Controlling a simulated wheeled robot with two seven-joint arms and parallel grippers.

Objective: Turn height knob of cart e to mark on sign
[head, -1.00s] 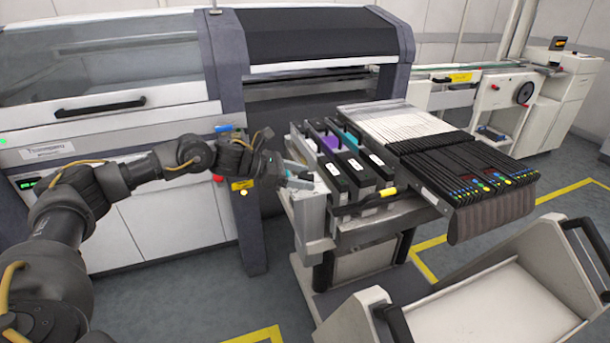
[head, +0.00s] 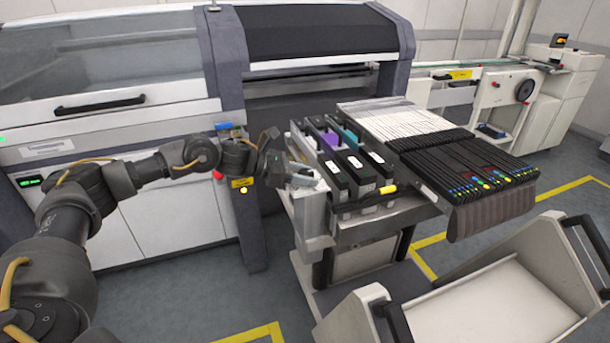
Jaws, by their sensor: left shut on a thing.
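The cart (head: 315,215) in front of my left arm carries feeders on its top; I cannot read a letter on it. My left gripper (head: 304,176) is at the upper left side of this cart, at the light grey panel. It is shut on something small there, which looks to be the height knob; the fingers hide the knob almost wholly. I cannot make out the sign or its mark. My right gripper is not in view.
Black feeders (head: 470,165) fill the cart's right part, and black cases (head: 352,172) stand at its left. A large grey machine (head: 130,130) stands behind my arm. A pale trolley (head: 480,300) with black handles is at the front right.

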